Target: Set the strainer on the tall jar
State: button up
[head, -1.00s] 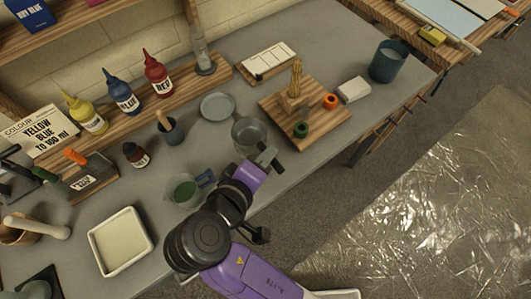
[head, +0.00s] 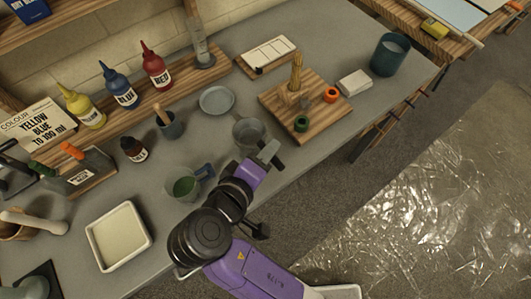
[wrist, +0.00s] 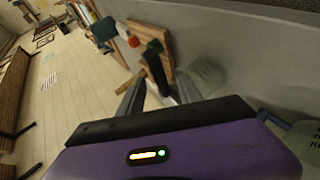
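The tall jar, a dark teal cylinder (head: 388,58), stands upright at the bench's far right with a pale top surface.
The wooden board (head: 325,118) holds a tan upright piece, a green ring (head: 301,124) and an orange ring (head: 330,95). A white block (head: 354,83) lies between board and jar. A jug with green contents (head: 184,189) stands close left of my arm; a grey dish (head: 216,100) lies behind.

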jog(key=v, duration=0.8)
jog(key=shift+b, duration=0.45)
jog(key=w+a+n+t+y, duration=0.3)
jog(key=w+a+y, duration=0.1)
jog(key=a+y, duration=0.55)
jog(key=s+d+m+h, duration=0.2)
jog(key=s+d+m, duration=0.4)
jog(key=s+d, duration=0.5)
jog(key=s+d+f+m+t+h+b, duration=0.1)
jog(key=s+d+m, duration=0.5)
jog(key=d, duration=1.5)
jog(key=s, duration=0.5)
jog(key=shift+t+h, duration=0.3)
jog(key=shift+h, duration=0.05)
